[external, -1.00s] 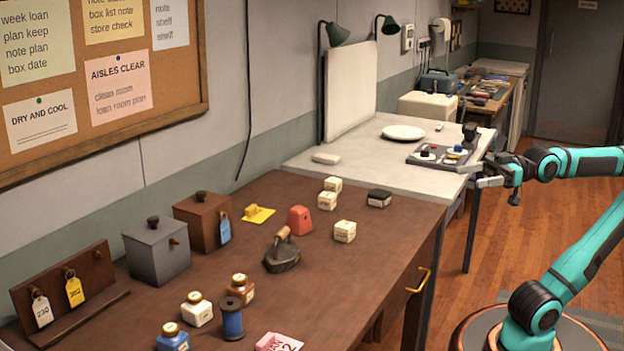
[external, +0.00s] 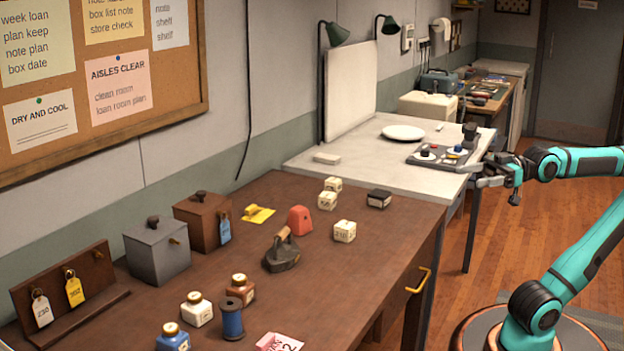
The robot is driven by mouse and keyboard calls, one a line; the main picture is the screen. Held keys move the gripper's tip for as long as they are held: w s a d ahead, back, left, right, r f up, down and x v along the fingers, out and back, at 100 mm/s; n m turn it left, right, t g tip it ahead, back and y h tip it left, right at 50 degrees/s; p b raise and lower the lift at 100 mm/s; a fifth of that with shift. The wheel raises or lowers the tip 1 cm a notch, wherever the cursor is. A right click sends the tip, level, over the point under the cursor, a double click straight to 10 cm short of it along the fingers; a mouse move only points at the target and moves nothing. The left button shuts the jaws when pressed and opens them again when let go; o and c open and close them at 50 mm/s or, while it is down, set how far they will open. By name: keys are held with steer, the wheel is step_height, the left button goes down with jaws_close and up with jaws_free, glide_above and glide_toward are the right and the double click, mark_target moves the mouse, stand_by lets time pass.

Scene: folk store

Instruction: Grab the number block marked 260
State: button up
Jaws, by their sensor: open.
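Several cream number blocks stand on the brown table. One block (external: 333,184) is at the back, a second block (external: 327,200) stands just in front of it, and a third block (external: 345,231) is nearer the table's right edge. Their markings are too small to read, so I cannot tell which one is 260. My gripper (external: 468,175) is open and empty at the right edge of the white table, well behind and to the right of the blocks and apart from them.
A black-topped block (external: 379,198), a red weight (external: 300,220) and a dark iron (external: 282,252) stand near the cream blocks. Bottles, a blue spool (external: 232,318) and boxes fill the table's left part. The table's right front stretch is clear.

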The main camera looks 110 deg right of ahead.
steer(key=shift+c, duration=0.4)
steer(key=w+d+r+m+g+h, duration=0.2)
steer(key=w+d+r+g, duration=0.15)
steer(key=w+d, duration=0.5)
steer(key=m+g+y, duration=0.2)
steer(key=m+g, duration=0.4)
steer(key=g, duration=0.8)
glide_above(327, 194)
step_height(327, 194, down, 9)
steer(key=f, duration=1.1)
steer(key=shift+w+a+f, duration=0.1)
steer(key=shift+w+a, duration=0.2)
steer(key=shift+a, duration=0.1)
steer(key=shift+s+d+f, duration=0.15)
steer(key=shift+f, duration=1.15)
steer(key=shift+s+d+f, duration=0.1)
steer(key=shift+s+f, duration=0.05)
steer(key=shift+f, duration=1.15)
steer(key=shift+c, duration=0.5)
